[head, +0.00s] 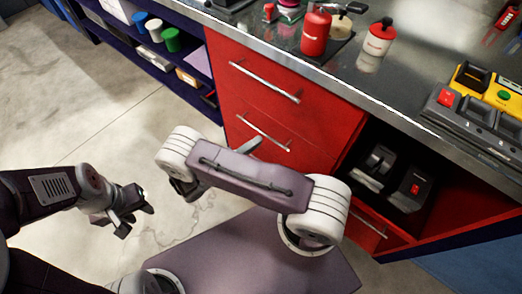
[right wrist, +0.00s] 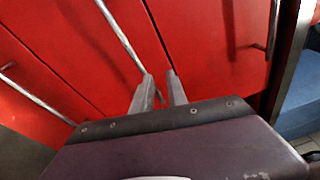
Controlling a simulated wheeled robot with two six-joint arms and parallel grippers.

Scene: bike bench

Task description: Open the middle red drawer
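The red drawer cabinet stands below the bench top. In the head view the upper drawer's bar handle (head: 264,82) and a lower bar handle (head: 263,132) show; the drawer fronts look flush. My right forearm covers the area below. In the right wrist view the central bar handle (right wrist: 122,35) runs down to my right gripper (right wrist: 160,78). Its two fingers are apart, with the handle's end seen at or behind the gap; contact cannot be told. Another handle (right wrist: 35,95) lies at left. My left gripper (head: 128,208) is open and empty over the floor.
An open cubby (head: 385,180) with dark devices is right of the drawers. Blue shelves (head: 185,55) hold coloured tubs at left. The bench top (head: 340,70) carries red bottles (head: 316,33) and a button box (head: 480,110). The floor at left is clear.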

